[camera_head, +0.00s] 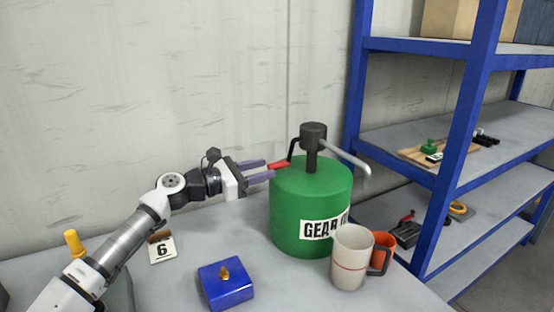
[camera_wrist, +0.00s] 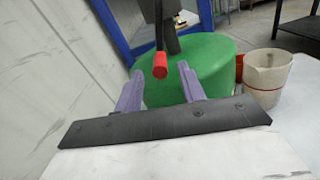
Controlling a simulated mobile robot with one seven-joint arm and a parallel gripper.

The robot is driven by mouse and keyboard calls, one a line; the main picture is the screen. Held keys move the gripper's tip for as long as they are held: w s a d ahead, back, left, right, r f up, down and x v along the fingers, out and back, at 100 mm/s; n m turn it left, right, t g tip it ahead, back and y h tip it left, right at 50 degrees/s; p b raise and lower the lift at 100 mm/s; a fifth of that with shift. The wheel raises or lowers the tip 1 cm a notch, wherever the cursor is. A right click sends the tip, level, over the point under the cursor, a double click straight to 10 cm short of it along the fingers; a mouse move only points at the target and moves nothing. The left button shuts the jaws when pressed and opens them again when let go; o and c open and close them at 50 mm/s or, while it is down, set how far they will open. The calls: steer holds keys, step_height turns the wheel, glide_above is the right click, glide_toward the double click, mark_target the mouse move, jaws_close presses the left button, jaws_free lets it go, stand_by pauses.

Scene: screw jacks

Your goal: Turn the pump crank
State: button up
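The pump is a green drum (camera_head: 312,205) labelled "GEAR O…", with a dark pump head (camera_head: 313,138) and a grey spout on top. Its black crank has a red handle (camera_head: 279,165) on the left side. My gripper (camera_head: 262,171) is at the left of the drum top, its purple fingers open and pointing at the handle. In the wrist view the red handle (camera_wrist: 160,66) shows just beyond and between the two open fingertips (camera_wrist: 161,72). I cannot tell whether the handle touches a finger. The drum (camera_wrist: 200,60) fills the area behind it.
A white measuring jug (camera_head: 351,258) and an orange mug (camera_head: 381,246) stand at the drum's front right. A blue box (camera_head: 226,284) and a "6" card (camera_head: 162,249) lie on the bench. A blue-framed shelf (camera_head: 462,120) stands at right. The wall is close behind my gripper.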

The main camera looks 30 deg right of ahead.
mark_target(286, 163)
steer(key=d+p, duration=0.1)
steer(key=d, duration=0.4)
steer(key=shift+s, duration=0.1)
jaws_close()
